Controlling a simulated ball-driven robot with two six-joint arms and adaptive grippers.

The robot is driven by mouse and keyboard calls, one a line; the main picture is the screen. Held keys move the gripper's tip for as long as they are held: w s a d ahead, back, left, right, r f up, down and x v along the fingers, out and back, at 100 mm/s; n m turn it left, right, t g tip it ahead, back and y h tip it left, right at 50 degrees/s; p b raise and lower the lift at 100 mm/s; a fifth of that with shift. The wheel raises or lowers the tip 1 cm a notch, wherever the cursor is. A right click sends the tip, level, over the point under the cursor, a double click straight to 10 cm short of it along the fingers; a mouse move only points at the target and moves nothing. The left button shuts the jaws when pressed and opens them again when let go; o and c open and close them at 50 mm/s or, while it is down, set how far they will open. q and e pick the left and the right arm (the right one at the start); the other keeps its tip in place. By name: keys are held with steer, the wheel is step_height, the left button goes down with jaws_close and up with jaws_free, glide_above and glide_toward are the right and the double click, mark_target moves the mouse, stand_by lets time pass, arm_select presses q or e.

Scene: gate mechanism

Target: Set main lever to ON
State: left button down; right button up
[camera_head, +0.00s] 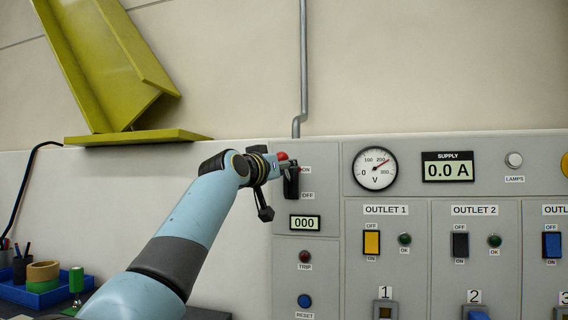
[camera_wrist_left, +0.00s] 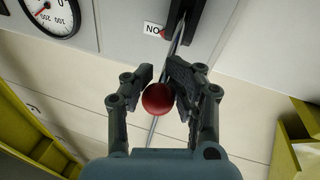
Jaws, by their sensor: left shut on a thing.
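The main lever has a red ball knob (camera_head: 282,156) and a black housing (camera_head: 291,183) on the left of the grey panel. Its knob is at the upper end, level with the ON label (camera_head: 306,170); the OFF label (camera_head: 308,195) is below. My left gripper (camera_head: 277,165) is at the knob from the left, shut on the lever. In the left wrist view the red knob (camera_wrist_left: 157,98) sits between the fingers of the gripper (camera_wrist_left: 160,80), and a metal rod (camera_wrist_left: 178,42) runs to the black housing. My right gripper is not in view.
A counter display (camera_head: 305,223), a TRIP lamp (camera_head: 305,256) and a blue RESET button (camera_head: 305,301) lie below the lever. A voltmeter (camera_head: 375,169) and outlet switches are to the right. A blue tray (camera_head: 40,298) is at the lower left. A yellow-green beam structure (camera_head: 105,70) stands behind.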

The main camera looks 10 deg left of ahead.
arm_select(q)
step_height(320, 180, up, 2)
steer(key=shift+s+a+r, duration=0.1)
steer(key=shift+r, duration=0.1)
steer(key=c, duration=1.4)
jaws_free()
steer(key=shift+a, duration=0.1)
steer(key=o, duration=0.4)
steer(key=shift+s+a+f, duration=0.1)
steer(key=shift+s, duration=0.1)
steer(key=shift+o, duration=0.3)
steer(key=shift+w+f, duration=0.15)
steer(key=shift+f, duration=0.1)
steer(key=v, duration=1.2)
steer(key=shift+f, duration=0.1)
